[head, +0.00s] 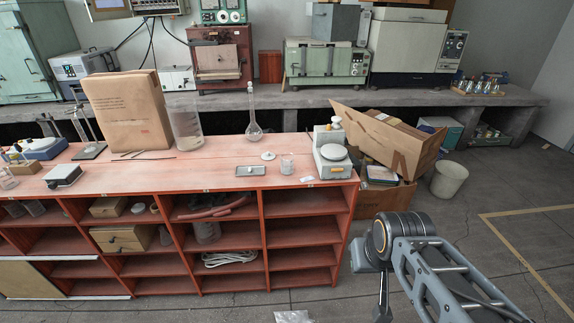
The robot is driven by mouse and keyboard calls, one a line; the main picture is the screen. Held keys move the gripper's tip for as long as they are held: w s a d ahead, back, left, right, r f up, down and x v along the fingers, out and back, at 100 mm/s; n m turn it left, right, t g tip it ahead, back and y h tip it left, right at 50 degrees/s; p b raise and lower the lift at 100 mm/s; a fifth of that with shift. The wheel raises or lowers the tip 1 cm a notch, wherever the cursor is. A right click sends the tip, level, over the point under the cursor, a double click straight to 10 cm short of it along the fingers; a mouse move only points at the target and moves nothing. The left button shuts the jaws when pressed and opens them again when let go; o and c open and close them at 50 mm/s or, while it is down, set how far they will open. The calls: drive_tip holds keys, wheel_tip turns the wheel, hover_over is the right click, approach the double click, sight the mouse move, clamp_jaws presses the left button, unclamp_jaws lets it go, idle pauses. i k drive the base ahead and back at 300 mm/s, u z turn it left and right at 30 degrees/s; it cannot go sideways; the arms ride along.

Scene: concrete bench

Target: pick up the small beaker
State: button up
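The small beaker (287,166) is clear glass and stands upright on the red wooden bench top (225,169), near its right end. My arm shows at the lower right, in front of and to the right of the bench, well apart from the beaker. What seems to be my gripper (382,297) hangs low beside the arm's dark joint. It is small and partly hidden, and its fingers cannot be made out.
Near the beaker are a white knob-like lid (268,156), a grey tray (250,170) and a balance (331,152). A tall flask (253,128), large beaker (187,130) and cardboard box (128,112) stand behind and left. Cartons (384,194) occupy the floor to the right.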

sight(287, 164)
drive_tip(key=u, duration=3.85)
drive_tip(key=k, duration=0.9)
drive_tip(key=z, duration=1.7)
drive_tip(key=i, duration=0.5)
drive_tip(key=z, duration=0.05)
